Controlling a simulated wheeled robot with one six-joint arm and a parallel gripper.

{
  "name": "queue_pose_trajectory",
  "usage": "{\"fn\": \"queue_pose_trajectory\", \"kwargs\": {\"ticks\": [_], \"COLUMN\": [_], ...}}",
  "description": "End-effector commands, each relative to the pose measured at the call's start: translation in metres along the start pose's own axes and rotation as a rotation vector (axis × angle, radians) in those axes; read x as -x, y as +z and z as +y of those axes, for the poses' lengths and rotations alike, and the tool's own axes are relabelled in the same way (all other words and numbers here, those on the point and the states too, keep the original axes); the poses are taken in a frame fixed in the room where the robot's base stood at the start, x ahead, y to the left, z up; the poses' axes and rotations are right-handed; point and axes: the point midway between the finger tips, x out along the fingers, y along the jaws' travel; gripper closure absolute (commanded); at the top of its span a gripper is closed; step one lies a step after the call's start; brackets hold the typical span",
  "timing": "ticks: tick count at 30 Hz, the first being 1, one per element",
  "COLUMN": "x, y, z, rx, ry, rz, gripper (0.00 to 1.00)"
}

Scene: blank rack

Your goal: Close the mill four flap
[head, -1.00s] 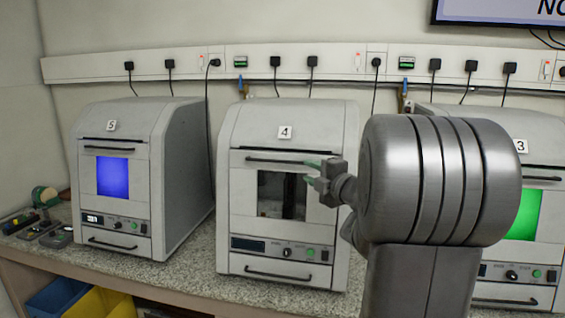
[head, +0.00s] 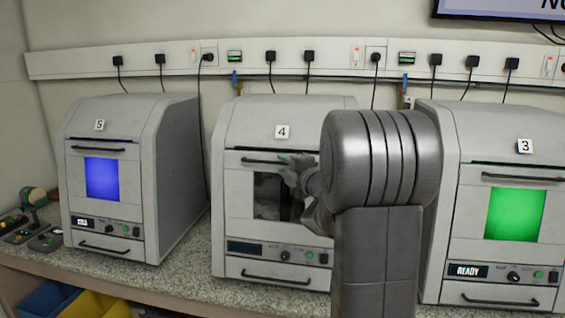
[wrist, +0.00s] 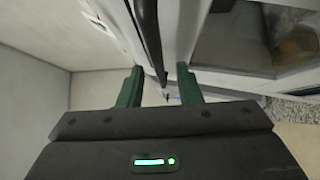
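Mill four (head: 232,205) stands in the middle of the head view, marked with a 4 label. Its flap has a black bar handle (head: 258,161) along the top and a dark window (head: 275,195). The flap looks near upright; I cannot tell whether it is flush. My gripper (head: 292,162) is at the right part of the handle, and my arm hides the mill's right side. In the wrist view my gripper's two green fingers (wrist: 159,86) are spread apart. The black handle (wrist: 148,40) shows between them, and I see no grip on it.
Mill five (head: 180,170) with a blue window stands left, mill three (head: 452,190) with a green window and READY display right. They share a speckled counter (head: 185,272). A socket rail with hanging cables (head: 200,100) runs behind. Small tools (head: 35,230) lie far left.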

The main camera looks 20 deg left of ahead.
Motion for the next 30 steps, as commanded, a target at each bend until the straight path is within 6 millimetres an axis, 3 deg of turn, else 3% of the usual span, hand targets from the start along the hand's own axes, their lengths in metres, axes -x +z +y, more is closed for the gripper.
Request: {"fn": "queue_pose_trajectory", "kwargs": {"ticks": [4,13,18,30], "x": [-0.011,-0.013,-0.013,-0.024], "y": [0.000,0.000,0.000,0.011], "z": [0.000,0.000,0.000,0.002], "rx": [0.000,0.000,0.000,-0.038], "ry": [-0.001,-0.001,0.000,-0.039], "rz": [0.000,0.000,0.000,-0.001], "gripper": [0.68,0.68,1.00,1.00]}}
